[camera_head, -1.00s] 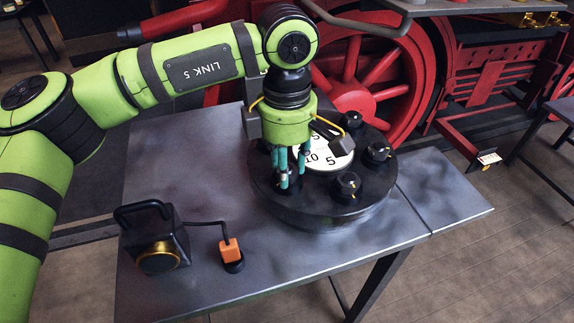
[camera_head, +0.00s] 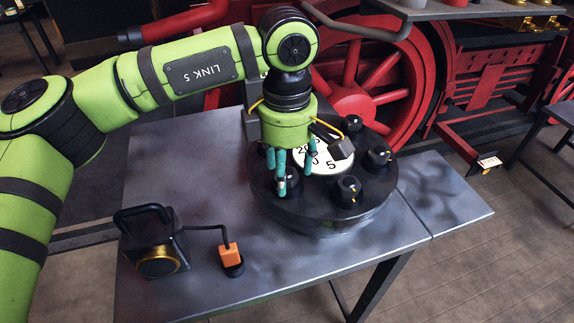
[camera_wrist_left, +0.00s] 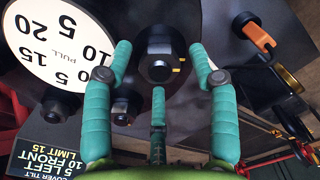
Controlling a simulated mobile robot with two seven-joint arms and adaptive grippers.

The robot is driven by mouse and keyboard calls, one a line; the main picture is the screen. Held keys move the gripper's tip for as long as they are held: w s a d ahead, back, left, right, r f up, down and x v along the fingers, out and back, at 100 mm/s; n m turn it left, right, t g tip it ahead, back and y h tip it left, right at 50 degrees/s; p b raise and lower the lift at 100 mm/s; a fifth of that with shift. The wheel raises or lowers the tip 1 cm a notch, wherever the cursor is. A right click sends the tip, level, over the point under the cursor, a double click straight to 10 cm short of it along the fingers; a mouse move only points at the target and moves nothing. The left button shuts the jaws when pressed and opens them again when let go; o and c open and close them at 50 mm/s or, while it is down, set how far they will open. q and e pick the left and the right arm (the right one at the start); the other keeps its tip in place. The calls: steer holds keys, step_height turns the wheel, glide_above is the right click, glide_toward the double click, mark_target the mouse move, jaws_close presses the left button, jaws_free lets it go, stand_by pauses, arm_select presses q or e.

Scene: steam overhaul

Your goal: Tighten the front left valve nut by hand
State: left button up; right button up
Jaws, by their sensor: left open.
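The round black valve cover (camera_head: 325,215) lies on the table, with several dark nuts around its rim and a white numbered dial (camera_head: 325,163) in the middle. My left gripper (camera_head: 286,170) points down over its front left part, with teal fingers spread. In the left wrist view, a black nut (camera_wrist_left: 158,55) with a small yellow mark sits ahead of the open left gripper (camera_wrist_left: 160,75), between its fingertips. I cannot tell whether any finger touches it. In the head view the fingers partly hide this nut. Another nut (camera_head: 349,189) stands at the front right. My right gripper is not in view.
A black lamp-like box (camera_head: 155,245) with a gold ring and a cabled orange block (camera_head: 230,253) stand at the table's front left. A placard (camera_wrist_left: 45,150) reads 5 left, 10 front, limit 15. A red wheel (camera_head: 385,85) stands behind the table (camera_head: 195,180).

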arm_select(q)
step_height(320, 180, up, 12)
stand_by(0.4)
